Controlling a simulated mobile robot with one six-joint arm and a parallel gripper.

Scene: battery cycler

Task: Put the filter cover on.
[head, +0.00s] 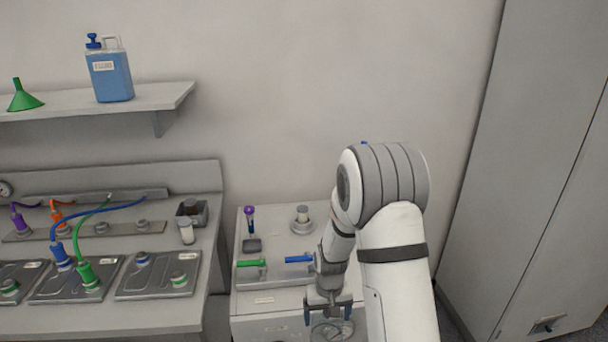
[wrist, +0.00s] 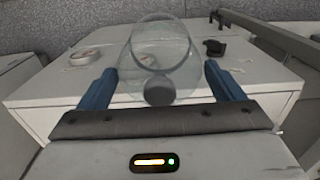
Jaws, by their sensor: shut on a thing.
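The filter cover (wrist: 165,62) is a clear, see-through cup with a dark round knob. My gripper (wrist: 161,80) is shut on it, with one blue finger on each side. In the head view my gripper (head: 327,314) is over the front of the grey cabinet, and the clear cover (head: 332,331) shows faintly at its fingers. A pale cylinder on a round base (head: 302,217), which looks like the filter seat, stands at the back of the cabinet top, behind my gripper and apart from the cover.
The cabinet top (head: 275,228) also bears a purple-topped tool (head: 250,217), a green handle (head: 251,263) and a blue handle (head: 298,259). A bench with battery modules (head: 158,275) and cables is at left. A tall grey cabinet (head: 540,170) stands at right.

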